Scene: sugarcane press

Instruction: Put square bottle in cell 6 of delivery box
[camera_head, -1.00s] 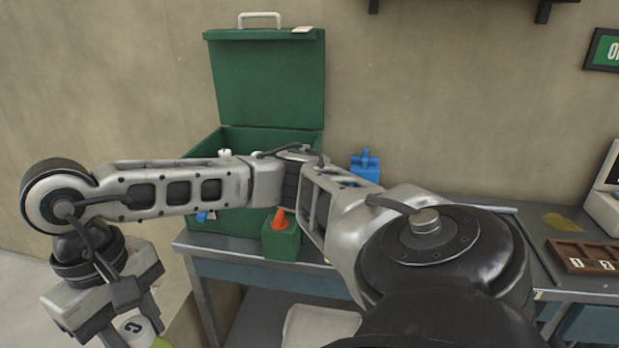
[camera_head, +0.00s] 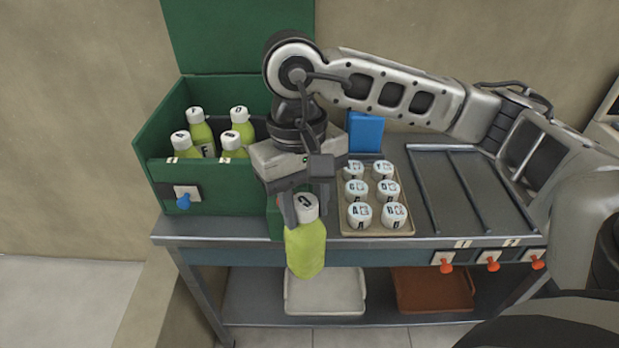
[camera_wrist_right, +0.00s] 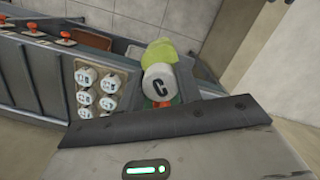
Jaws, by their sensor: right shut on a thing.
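My right gripper (camera_head: 306,207) is shut on the white cap of a yellow-green bottle (camera_head: 305,252). The bottle hangs roughly upright in front of the bench's front edge. In the right wrist view the bottle's cap (camera_wrist_right: 160,84) bears a letter C, with the yellow-green body (camera_wrist_right: 163,50) beyond it. I cannot tell for sure whether its body is square. My left gripper is not in view.
An open green box (camera_head: 146,172) at the left holds several yellow-green bottles with white lettered caps. A tray (camera_head: 374,231) of several white lettered caps lies on the bench (camera_head: 437,192), right of my gripper. A blue object (camera_head: 366,132) stands behind it. Lower shelf trays sit below.

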